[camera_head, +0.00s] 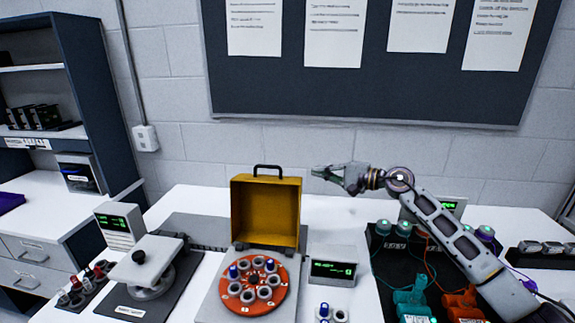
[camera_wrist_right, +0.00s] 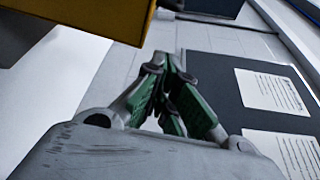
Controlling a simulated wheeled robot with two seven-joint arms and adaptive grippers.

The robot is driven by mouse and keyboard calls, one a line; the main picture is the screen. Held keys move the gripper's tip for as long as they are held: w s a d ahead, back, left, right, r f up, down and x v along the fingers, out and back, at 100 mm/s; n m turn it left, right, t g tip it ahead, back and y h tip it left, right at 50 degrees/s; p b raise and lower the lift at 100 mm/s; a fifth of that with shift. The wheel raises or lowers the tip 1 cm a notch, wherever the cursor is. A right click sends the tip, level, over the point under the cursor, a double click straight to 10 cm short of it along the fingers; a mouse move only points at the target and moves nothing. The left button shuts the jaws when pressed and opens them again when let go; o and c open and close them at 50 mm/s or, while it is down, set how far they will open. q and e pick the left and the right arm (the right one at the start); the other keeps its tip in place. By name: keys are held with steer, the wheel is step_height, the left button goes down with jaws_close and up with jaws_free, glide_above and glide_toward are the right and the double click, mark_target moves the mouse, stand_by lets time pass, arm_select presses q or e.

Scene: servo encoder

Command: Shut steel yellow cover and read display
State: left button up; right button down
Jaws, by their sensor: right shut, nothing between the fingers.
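The yellow cover (camera_head: 266,210) stands upright and open behind the orange disc (camera_head: 254,285), with a black handle (camera_head: 268,171) on its top edge. Part of the yellow cover (camera_wrist_right: 95,20) also shows at the top left of the right wrist view. The display (camera_head: 333,268) stands to the right of the disc, with green characters too small to read. My right gripper (camera_head: 318,172) is shut and empty, to the right of the cover near its top, apart from it. Its green fingers (camera_wrist_right: 172,125) show together in the right wrist view. My left gripper is not in view.
A grey press-like device (camera_head: 150,262) and another display box (camera_head: 120,224) stand at the left. A black board (camera_head: 395,280) with teal and orange devices lies under my right arm. A dark notice board (camera_head: 365,95) hangs behind. A blue shelf (camera_head: 85,80) stands far left.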

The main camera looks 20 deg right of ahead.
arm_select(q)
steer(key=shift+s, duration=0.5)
